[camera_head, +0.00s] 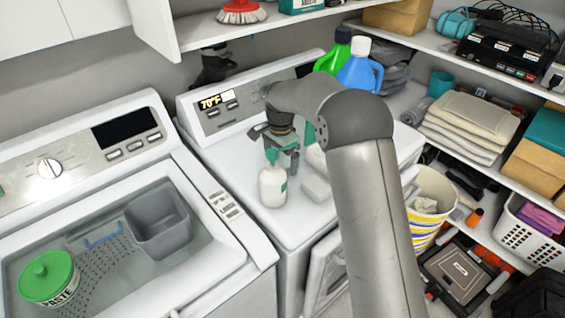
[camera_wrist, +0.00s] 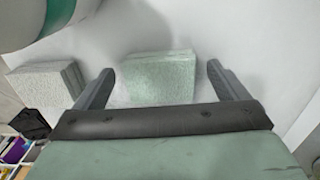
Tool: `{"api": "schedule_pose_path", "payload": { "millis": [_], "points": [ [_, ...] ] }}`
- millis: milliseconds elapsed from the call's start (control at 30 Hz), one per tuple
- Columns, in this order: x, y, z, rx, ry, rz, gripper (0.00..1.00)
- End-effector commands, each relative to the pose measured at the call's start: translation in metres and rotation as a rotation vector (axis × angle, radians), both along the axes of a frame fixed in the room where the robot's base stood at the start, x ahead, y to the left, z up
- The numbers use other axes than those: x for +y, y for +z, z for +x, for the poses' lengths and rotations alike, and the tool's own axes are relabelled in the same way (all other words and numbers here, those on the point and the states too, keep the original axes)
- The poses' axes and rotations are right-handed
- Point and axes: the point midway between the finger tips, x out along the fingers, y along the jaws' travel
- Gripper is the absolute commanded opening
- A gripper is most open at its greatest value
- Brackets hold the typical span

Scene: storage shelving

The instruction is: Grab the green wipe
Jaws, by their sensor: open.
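The green wipe (camera_wrist: 160,79) is a pale green, speckled folded block lying on a white surface in the wrist view. My gripper (camera_wrist: 161,72) is open, with one finger on each side of the wipe and visible gaps between; I cannot tell its height above the surface. A similar whitish block (camera_wrist: 46,90) lies to the left, outside the fingers. In the head view, a whitish block (camera_head: 316,188) lies on the right-hand machine's top beside a white bottle (camera_head: 272,187). The green wipe cannot be made out there, around my wrist and arm.
A large white rounded object with a green band (camera_wrist: 60,18) is close at the wrist view's upper left. Green (camera_head: 335,56) and blue (camera_head: 360,68) jugs stand behind my arm. The left washer (camera_head: 222,262) holds a grey bin (camera_head: 158,224) and a green-lidded tub (camera_head: 48,278). Shelves crowd the right.

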Motion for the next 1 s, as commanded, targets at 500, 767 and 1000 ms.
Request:
{"api": "schedule_pose_path", "payload": {
  "millis": [500,767,1000],
  "points": [
    [0.000,0.003,0.000,-0.001,0.000,0.000,0.45],
    [0.000,0.043,0.001,-0.004,0.000,0.001,0.45],
    [0.000,0.086,0.001,-0.002,0.000,0.001,0.45]
  ]
}}
